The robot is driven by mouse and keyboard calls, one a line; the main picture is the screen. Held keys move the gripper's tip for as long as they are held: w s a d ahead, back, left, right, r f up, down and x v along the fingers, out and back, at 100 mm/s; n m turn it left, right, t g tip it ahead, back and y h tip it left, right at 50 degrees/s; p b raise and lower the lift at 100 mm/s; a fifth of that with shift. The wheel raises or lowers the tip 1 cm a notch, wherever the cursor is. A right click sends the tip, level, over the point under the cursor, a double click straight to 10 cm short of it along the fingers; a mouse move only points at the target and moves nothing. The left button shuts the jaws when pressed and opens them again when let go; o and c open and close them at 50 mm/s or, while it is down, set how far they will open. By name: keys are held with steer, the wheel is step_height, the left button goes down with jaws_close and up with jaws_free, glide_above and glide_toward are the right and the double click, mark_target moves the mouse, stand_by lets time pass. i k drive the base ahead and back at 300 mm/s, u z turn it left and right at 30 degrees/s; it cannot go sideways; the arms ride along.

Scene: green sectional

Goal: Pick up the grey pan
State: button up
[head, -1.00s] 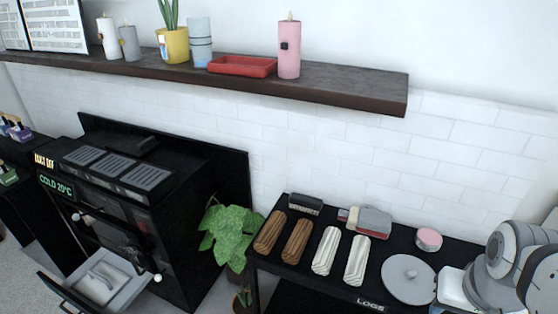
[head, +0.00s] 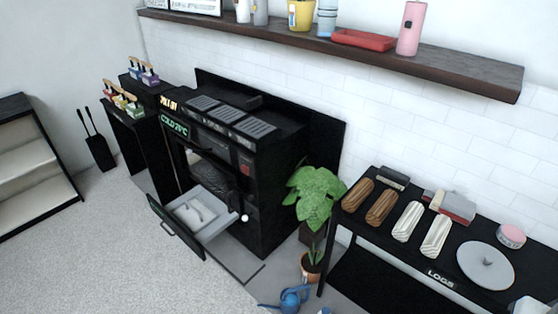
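A round, flat grey piece with a small raised bit at its middle (head: 486,265) lies on the right part of the black table. It is the likeliest grey pan, but it could be a lid; I cannot tell. A light grey drawer or tray (head: 222,222) is pulled out of the black stove, with small pale pieces inside that I cannot make out. My gripper is not in view. A pale shape at the lower right edge is cut off and unclear.
The black table (head: 360,222) holds several logs, a red and grey block (head: 457,206) and a pink round tin (head: 511,236). The black stove (head: 262,165) has an open door low in front. A potted plant (head: 315,195) and blue watering can (head: 288,299) stand between. Carpet at left is clear.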

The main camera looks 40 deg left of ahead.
mark_target(193, 214)
steer(key=u, duration=3.2)
steer(key=k, duration=0.95)
steer(key=z, duration=0.8)
steer(key=i, duration=1)
steer(key=u, duration=0.05)
